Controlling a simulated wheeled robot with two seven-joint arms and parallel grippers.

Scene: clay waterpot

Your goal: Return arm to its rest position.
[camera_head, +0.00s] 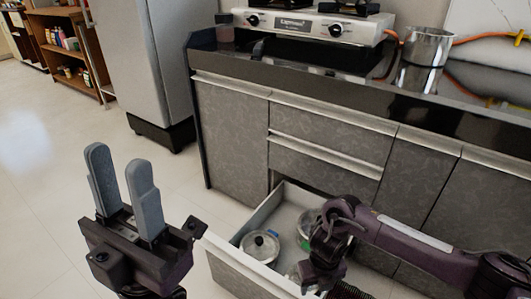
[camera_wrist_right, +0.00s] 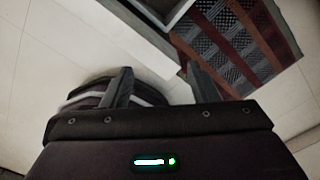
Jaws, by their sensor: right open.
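My left gripper (camera_head: 119,155) stands upright at the lower left of the head view. Its two grey fingers are apart with nothing between them. My right arm (camera_head: 415,245) reaches in from the lower right of the head view, and its wrist is over the right part of the open drawer (camera_head: 245,272). The right fingers are hidden there.
The drawer holds a glass-lidded pot (camera_head: 260,247) and other partly hidden cookware. Above are a dark counter (camera_head: 330,68), a stove (camera_head: 310,24) and a metal pot (camera_head: 425,62). A patterned rug (camera_wrist_right: 235,40) lies on the floor. Floor left of the drawer is clear.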

